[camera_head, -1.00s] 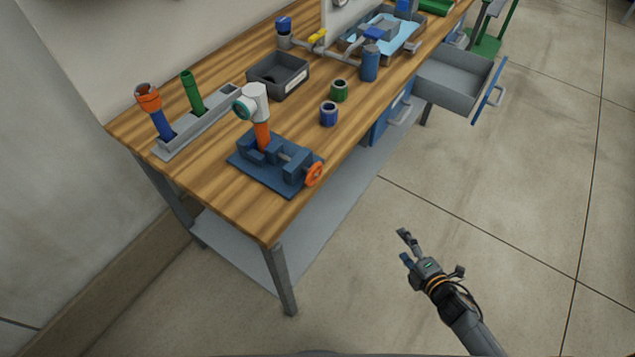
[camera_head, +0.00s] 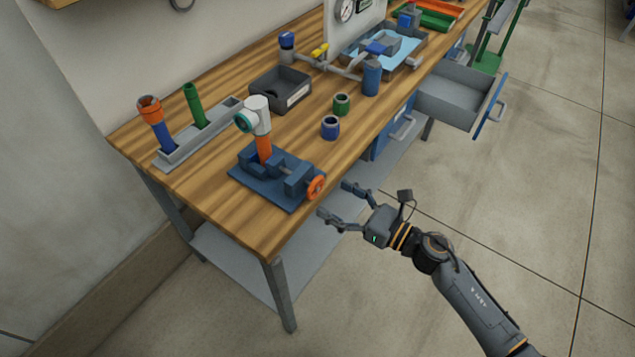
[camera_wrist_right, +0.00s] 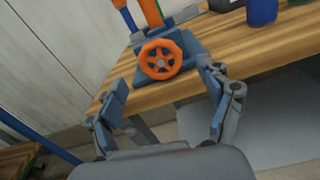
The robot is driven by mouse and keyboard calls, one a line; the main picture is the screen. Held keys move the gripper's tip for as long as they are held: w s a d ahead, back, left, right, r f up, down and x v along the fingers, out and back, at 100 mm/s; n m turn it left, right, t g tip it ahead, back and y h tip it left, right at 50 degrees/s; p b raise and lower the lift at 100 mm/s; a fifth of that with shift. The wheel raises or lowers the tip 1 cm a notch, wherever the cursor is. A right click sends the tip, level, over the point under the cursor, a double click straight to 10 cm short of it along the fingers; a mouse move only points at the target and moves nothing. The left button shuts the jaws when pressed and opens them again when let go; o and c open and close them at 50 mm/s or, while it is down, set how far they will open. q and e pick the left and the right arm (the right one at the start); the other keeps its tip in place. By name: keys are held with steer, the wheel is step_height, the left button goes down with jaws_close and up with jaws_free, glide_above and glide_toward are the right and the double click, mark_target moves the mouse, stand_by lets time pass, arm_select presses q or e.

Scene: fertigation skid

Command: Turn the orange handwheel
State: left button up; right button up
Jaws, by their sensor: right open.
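The orange handwheel (camera_head: 316,188) is on the front end of a blue vise (camera_head: 280,180) at the near edge of the wooden bench. In the right wrist view the handwheel (camera_wrist_right: 161,59) faces the camera, beyond and between the fingers. My right gripper (camera_head: 336,201) is open and empty, just off the bench edge, its fingers pointing at the handwheel with a gap between. It also shows in the right wrist view (camera_wrist_right: 165,105). The vise holds an orange pipe (camera_head: 264,148) with a white and teal fitting (camera_head: 255,115) on top. My left gripper is not in view.
A grey rack (camera_head: 195,138) with coloured pipes stands left on the bench (camera_head: 225,215). A dark bin (camera_head: 281,88), a blue ring (camera_head: 330,127) and a green ring (camera_head: 341,104) lie behind the vise. An open drawer (camera_head: 460,95) juts out at right. The floor in front is clear.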

mark_target(318, 189)
steer(key=p+x, duration=0.1)
steer(key=x, duration=0.4)
steer(key=shift+w+a, duration=0.15)
steer(key=shift+w, duration=0.05)
steer(key=c, duration=1.2)
